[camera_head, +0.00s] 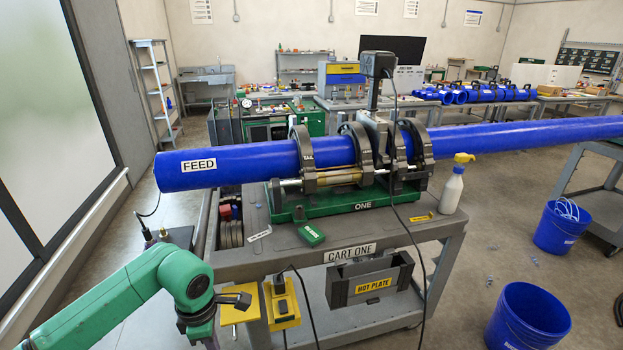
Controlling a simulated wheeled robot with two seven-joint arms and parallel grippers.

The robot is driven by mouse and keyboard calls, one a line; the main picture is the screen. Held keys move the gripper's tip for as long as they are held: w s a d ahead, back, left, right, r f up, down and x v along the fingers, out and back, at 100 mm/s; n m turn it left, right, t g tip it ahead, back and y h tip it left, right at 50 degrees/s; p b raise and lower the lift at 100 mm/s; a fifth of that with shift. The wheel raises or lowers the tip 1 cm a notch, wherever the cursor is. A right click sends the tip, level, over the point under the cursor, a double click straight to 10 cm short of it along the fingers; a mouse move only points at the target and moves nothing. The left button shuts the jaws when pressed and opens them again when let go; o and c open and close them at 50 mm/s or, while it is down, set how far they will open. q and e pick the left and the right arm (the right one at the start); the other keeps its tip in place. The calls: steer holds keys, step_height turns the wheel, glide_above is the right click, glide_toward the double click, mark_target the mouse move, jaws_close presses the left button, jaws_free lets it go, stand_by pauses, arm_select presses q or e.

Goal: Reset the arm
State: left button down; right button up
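My green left arm (125,300) comes in from the lower left and bends at a joint (188,280) in front of the cart's left side. My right arm and gripper do not show. The cart (350,249), labelled CART ONE, carries a fusion machine (345,195) on a green base. Its ring clamps (357,150) surround a long blue pipe (240,165) labelled FEED.
A spray bottle (453,188) and a small green box (311,234) sit on the cart top. A hot plate holder (370,281) and yellow brackets (238,303) hang at the front. Blue buckets (562,226) (528,317) stand on the right floor. The pipe overhangs both cart ends.

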arm_select(q)
steer(key=w+d+f+n+t+h, duration=0.1)
steer(key=w+d+n+t+h, duration=0.35)
steer(key=d+n+h, duration=0.85)
steer(key=w+a+f+n+t+y, duration=0.1)
steer(key=a+f+n+t+y, duration=0.25)
steer(key=a+f+n, duration=0.55)
steer(key=w+a+f+n+t+y, duration=0.25)
steer(key=a+f+n+y, duration=0.2)
steer(key=f+n, duration=0.8)
steer(key=s+a+f+n+g+y, duration=0.1)
steer(key=s+a+f+n+y, duration=0.15)
steer(key=s+f, duration=0.3)
steer(key=s+a+f+n+g+y, duration=0.1)
steer(key=s+a+f+n, duration=0.1)
steer(key=s+f+n, duration=0.3)
steer(key=s+f+n+g, duration=0.3)
steer(key=s+f, duration=0.2)
steer(key=s, duration=0.9)
steer(key=s+f+n+g+y, duration=0.1)
steer(key=s+f+n+g, duration=0.2)
steer(key=s, duration=1.1)
step_height(320, 180, down, 2)
steer(key=shift+s+a+f+n+g, duration=0.1)
steer(key=shift+s+a+n+g, duration=0.15)
steer(key=shift+a+g, duration=0.35)
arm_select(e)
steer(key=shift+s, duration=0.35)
